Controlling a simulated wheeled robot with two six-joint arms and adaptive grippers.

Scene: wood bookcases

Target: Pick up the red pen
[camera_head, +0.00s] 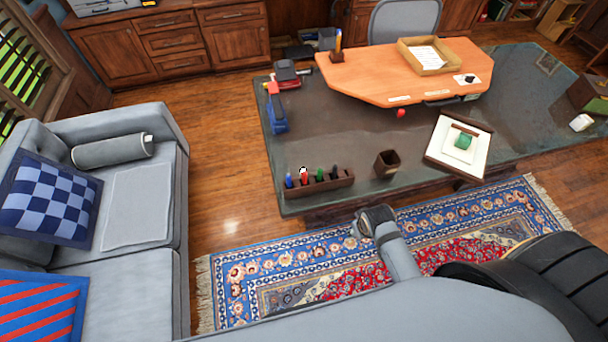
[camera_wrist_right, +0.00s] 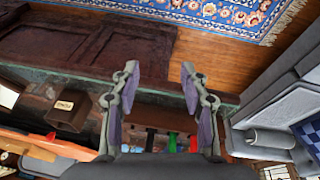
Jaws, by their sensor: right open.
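The red pen (camera_head: 304,177) stands upright in a long brown pen holder (camera_head: 340,185) at the near left edge of the desk. A blue pen is to its left, and green and black pens are to its right. In the right wrist view the scene is upside down. The red pen (camera_wrist_right: 193,143) shows there close to the right-hand finger, partly hidden, beside the green pen (camera_wrist_right: 172,142) and a black pen (camera_wrist_right: 150,138). My right gripper (camera_wrist_right: 159,68) is open and empty, its two fingers spread. I do not see my left gripper.
A square brown cup (camera_head: 387,163) stands right of the holder. A white framed box (camera_head: 458,147) is farther right. A blue stapler-like object (camera_head: 277,112) lies at the desk's left side. The desktop behind the holder is mostly clear. A grey sofa (camera_head: 130,260) is at left.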

